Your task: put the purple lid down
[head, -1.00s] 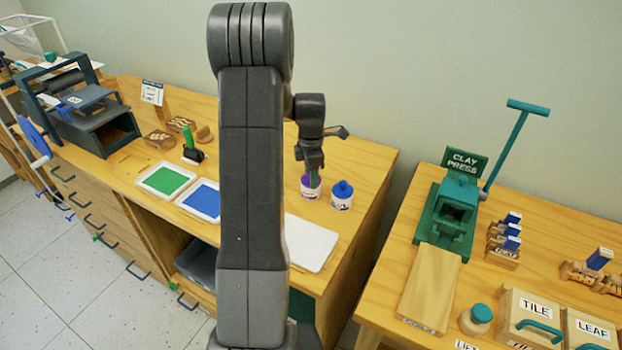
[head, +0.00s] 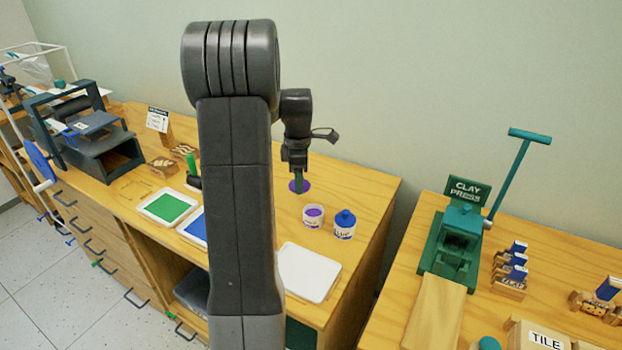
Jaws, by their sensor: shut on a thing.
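My gripper (head: 298,178) is shut on the purple lid (head: 305,187). The lid is a small purple disc, partly hidden by the fingers. It appears above or close to the wooden bench top, behind and slightly left of the purple jar; I cannot tell whether it touches the bench. The purple jar (head: 313,221) is white and open, with purple showing inside. It stands on the bench (head: 362,187).
A white jar with a blue lid (head: 344,226) stands just right of the purple jar. A blank white tray (head: 308,272) lies in front. Green (head: 166,207) and blue trays are at left, the latter partly behind my arm. Bench behind the jars is clear.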

